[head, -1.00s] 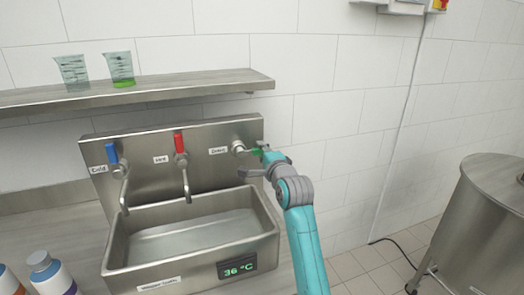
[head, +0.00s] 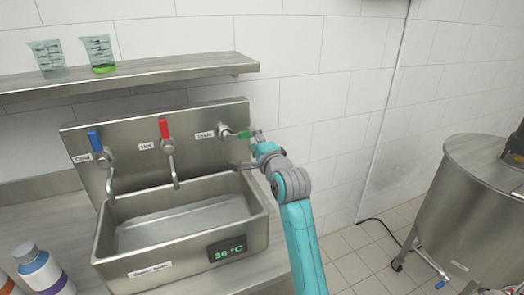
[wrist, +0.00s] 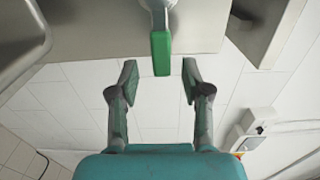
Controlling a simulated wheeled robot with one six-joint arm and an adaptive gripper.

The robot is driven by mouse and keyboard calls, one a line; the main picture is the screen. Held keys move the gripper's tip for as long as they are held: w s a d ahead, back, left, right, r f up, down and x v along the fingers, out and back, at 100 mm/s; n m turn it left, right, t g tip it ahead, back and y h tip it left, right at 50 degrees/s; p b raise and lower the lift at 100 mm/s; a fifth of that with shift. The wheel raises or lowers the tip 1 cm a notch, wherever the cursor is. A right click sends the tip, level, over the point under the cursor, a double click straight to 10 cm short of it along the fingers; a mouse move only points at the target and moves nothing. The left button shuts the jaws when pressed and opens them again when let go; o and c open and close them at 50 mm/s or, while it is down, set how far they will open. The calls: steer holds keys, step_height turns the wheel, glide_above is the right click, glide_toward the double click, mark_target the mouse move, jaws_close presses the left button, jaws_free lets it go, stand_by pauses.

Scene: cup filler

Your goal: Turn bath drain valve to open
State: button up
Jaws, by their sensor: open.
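The drain valve (head: 224,131) sits at the right end of the metal back panel, beside a label that seems to read "Drain". Its green handle (head: 244,134) points right in the head view. In the wrist view the green handle (wrist: 160,52) hangs from the valve fitting at top centre. My gripper (wrist: 160,72) is open, with one finger on each side of the handle's free end and gaps on both sides. In the head view my gripper (head: 257,136) is small and close to the handle's end.
The metal bath (head: 185,228) shows 36 °C on its display. Blue cold (head: 95,141) and red hot (head: 164,129) taps stand left of the drain valve. A shelf (head: 130,78) with two beakers is above. A metal tank (head: 470,200) stands right. White wall lies behind my gripper.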

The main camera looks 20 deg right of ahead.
steer(key=s, duration=0.7)
steer(key=shift+s, duration=0.35)
